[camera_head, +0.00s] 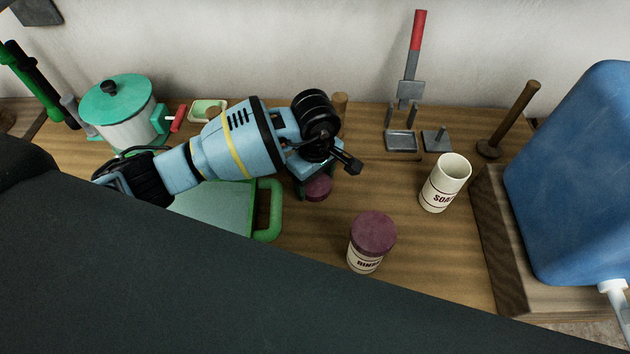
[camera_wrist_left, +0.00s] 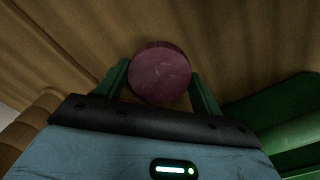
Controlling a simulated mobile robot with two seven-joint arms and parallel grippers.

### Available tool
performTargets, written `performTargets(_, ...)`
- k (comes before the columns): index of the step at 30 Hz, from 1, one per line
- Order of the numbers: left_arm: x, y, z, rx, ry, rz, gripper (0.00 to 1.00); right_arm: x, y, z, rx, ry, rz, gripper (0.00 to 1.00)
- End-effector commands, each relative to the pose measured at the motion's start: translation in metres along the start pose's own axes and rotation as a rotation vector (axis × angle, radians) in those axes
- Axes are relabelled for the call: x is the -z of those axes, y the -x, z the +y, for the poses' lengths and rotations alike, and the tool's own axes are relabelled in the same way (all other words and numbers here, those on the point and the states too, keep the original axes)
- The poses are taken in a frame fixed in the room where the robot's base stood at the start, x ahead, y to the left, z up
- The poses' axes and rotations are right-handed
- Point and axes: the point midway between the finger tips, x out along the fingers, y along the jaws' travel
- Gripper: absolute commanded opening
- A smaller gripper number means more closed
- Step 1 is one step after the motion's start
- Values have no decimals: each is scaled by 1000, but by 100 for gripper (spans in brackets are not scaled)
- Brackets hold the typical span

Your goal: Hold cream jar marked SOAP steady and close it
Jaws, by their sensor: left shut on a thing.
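The cream jar marked SOAP (camera_head: 436,194) stands upright and open on the wooden table, right of centre, with no lid on it. My left gripper (camera_head: 316,180) is to the left of that jar, pointing down close to the table. It is shut on a round purple lid (camera_head: 319,189). In the left wrist view the lid (camera_wrist_left: 160,74) sits between the two green fingers (camera_wrist_left: 160,85). Whether the lid touches the table cannot be told. My right gripper does not show.
A second cream jar (camera_head: 364,260) with a purple lid on stands in front, its label partly readable. A blue container (camera_head: 570,170) on a wooden block is at right. A green-handled tray (camera_head: 268,215), a lidded pot (camera_head: 125,125) and metal stands (camera_head: 402,141) are around. Table between lid and SOAP jar is clear.

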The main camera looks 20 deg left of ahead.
Motion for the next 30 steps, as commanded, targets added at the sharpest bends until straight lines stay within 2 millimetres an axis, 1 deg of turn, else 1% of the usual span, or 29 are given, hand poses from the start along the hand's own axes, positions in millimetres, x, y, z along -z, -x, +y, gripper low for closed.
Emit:
performTargets(1, 1, 9, 1, -5, 0, 2, 46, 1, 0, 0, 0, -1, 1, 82)
performTargets(9, 1, 59, 1, -4, -1, 2, 46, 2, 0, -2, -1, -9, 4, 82)
performTargets(12, 0, 74, 0, -2, -1, 2, 46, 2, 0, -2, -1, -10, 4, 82)
performTargets(15, 0, 84, 0, -2, 0, 1, 46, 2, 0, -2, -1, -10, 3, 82)
performTargets(20, 0, 91, 0, 0, 0, 1, 46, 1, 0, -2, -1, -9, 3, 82)
performTargets(30, 0, 91, 0, 0, 0, 1, 46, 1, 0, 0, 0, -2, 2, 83)
